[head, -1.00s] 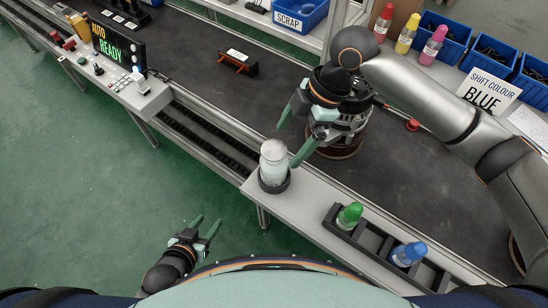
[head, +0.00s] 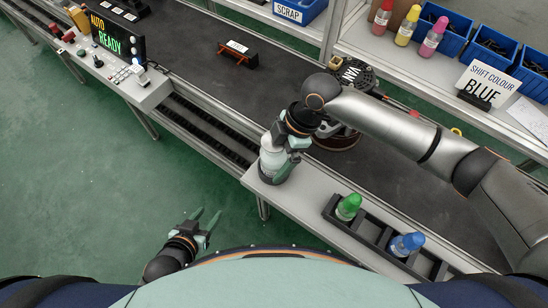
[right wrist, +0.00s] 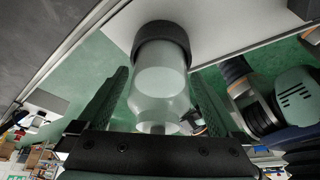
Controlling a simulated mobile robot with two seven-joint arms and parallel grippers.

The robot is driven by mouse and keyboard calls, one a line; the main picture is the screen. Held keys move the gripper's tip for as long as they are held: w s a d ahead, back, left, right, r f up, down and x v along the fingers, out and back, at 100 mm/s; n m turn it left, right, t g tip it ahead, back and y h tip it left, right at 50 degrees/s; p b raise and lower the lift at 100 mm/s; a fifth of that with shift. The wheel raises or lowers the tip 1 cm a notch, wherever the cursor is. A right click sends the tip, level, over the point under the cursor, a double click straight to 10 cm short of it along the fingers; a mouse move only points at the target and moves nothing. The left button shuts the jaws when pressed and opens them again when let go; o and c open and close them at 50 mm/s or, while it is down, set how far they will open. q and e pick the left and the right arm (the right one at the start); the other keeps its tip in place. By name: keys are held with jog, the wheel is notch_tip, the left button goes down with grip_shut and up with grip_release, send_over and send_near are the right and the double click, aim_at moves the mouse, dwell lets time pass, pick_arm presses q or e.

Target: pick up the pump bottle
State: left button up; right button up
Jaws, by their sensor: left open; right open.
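The pump bottle (head: 268,163), pale and translucent, stands upright in a dark round holder (head: 265,178) at the left end of the grey front ledge. My right gripper (head: 282,150) is at the bottle and partly covers it from above. In the right wrist view the bottle (right wrist: 160,82) lies between two open fingers, with a gap on each side and its base in the black holder (right wrist: 162,36). My left gripper (head: 207,221) is open and empty over the green floor, away from the ledge.
A black rack (head: 372,235) on the ledge holds a green bottle (head: 349,206) and a blue bottle (head: 407,245). An alternator (head: 345,130) on the dark conveyor is partly behind my right arm. A sign (head: 490,84) reads BLUE. A control panel (head: 125,75) stands at left.

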jog(key=shift+c, duration=0.4)
jog(key=shift+r, duration=0.1)
grip_shut()
